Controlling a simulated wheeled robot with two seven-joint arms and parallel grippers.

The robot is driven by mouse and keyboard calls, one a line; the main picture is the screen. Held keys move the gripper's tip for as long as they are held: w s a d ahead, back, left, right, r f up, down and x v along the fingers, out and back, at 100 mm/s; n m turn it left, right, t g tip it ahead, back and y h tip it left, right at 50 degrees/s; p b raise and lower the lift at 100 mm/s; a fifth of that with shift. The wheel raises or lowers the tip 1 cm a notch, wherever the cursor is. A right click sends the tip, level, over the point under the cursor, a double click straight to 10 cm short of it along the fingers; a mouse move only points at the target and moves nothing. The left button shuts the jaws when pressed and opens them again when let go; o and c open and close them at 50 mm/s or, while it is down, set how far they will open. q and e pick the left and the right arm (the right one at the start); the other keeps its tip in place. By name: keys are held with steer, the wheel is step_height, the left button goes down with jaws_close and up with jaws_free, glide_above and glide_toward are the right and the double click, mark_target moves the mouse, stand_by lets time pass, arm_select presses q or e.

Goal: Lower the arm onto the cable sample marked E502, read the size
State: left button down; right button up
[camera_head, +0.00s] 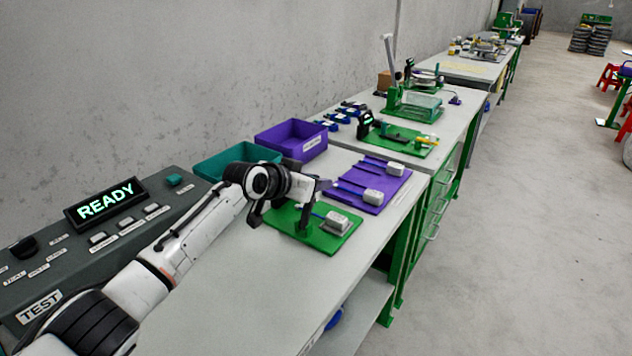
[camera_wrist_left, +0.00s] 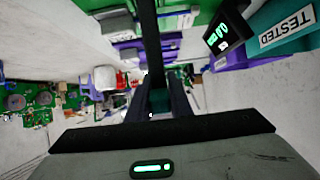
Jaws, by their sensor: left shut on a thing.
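My left gripper (camera_head: 290,203) is over the near green plate (camera_head: 312,242) in the head view. In the left wrist view its fingers (camera_wrist_left: 157,105) are shut on a dark green piece (camera_wrist_left: 158,97) that looks like the end of a black bar (camera_wrist_left: 149,40), likely the gauge's arm. The black gauge display (camera_wrist_left: 222,38) shows green digits too small and tilted to read surely. A grey block (camera_head: 336,222) with a blue cable sits on the green plate. Grey blocks (camera_head: 373,196) with blue cables also lie on the purple plate (camera_head: 360,178). No E502 mark is readable. My right gripper is not in view.
A teal bin (camera_head: 212,167), marked TESTED in the wrist view (camera_wrist_left: 285,30), and a purple bin (camera_head: 291,138) stand by the wall. A grey test console (camera_head: 60,262) reads READY at left. Another gauge on a green plate (camera_head: 408,149) stands farther back.

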arm_select(q)
steer(key=c, duration=1.6)
jaws_free()
steer(key=shift+f, duration=0.5)
steer(key=shift+r, duration=0.25)
steer(key=shift+s+a+r, duration=0.15)
steer(key=shift+s+a, duration=0.05)
steer(key=p+v, duration=0.1)
steer(key=v, duration=0.8)
steer(key=shift+s+r, duration=0.1)
steer(key=shift+s, duration=0.25)
